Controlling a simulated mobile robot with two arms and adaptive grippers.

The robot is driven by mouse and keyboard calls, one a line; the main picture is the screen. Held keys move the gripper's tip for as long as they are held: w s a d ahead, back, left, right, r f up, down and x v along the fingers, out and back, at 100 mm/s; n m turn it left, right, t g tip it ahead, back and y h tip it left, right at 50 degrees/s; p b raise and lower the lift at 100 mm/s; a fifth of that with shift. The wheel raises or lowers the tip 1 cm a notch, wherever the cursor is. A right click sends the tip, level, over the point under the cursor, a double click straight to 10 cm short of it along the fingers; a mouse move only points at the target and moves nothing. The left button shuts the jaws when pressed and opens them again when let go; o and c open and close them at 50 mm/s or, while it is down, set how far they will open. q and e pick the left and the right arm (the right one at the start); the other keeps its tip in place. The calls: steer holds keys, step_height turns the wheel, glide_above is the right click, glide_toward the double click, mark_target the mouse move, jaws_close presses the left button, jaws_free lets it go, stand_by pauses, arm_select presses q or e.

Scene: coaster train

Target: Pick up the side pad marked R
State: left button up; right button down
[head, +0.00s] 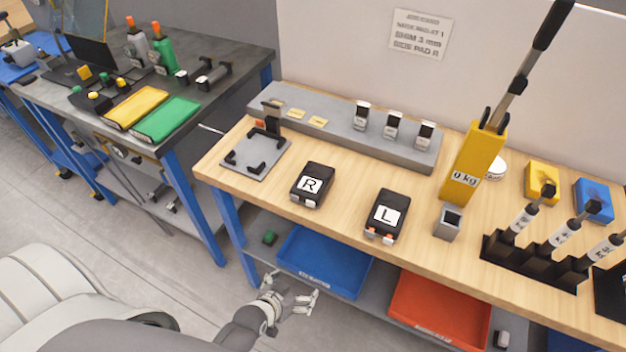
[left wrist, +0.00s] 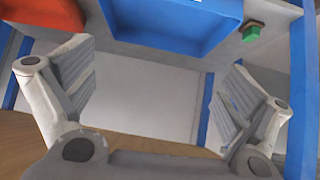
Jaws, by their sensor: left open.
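The side pad marked R (head: 312,185) is a black block with a white R label, lying on the wooden workbench (head: 262,197) near its front edge. A similar black pad marked L (head: 385,215) lies to its right, with orange parts at its front end. My left gripper (head: 302,297) is in front of the bench, lower than the top, near the blue bin on the lower shelf. In the left wrist view its fingers (left wrist: 152,95) are wide apart with nothing between them. The right gripper does not show in either view.
A blue bin (head: 325,262) and a red bin (head: 440,312) sit on the lower shelf; the blue one shows in the left wrist view (left wrist: 175,25). A grey fixture plate (head: 243,160) stands left of R. A yellow torque-wrench-like tool (head: 475,160) stands at the right.

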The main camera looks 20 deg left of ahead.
arm_select(q)
steer(key=w+a+r+t, duration=0.1)
steer(key=w+r+t, duration=0.15)
steer(key=r, duration=0.55)
steer(key=w+a+r+t, duration=0.1)
steer(key=w+r, duration=0.3)
steer(key=r, duration=0.4)
steer(key=t+p, duration=0.2)
glide_toward(311, 181)
steer(key=x, duration=0.4)
steer(key=shift+w+d+r, duration=0.1)
steer(key=shift+w+p, duration=0.45)
steer(key=shift+f+p+x, duration=0.1)
steer(key=shift+p+x, duration=0.15)
steer(key=shift+x, duration=0.85)
steer(key=shift+f+p+x, duration=0.15)
steer(key=shift+p+x, duration=0.05)
steer(key=shift+x, duration=0.9)
steer(key=shift+s, duration=0.15)
steer(key=c, duration=1.1)
steer(key=shift+c, duration=1.2)
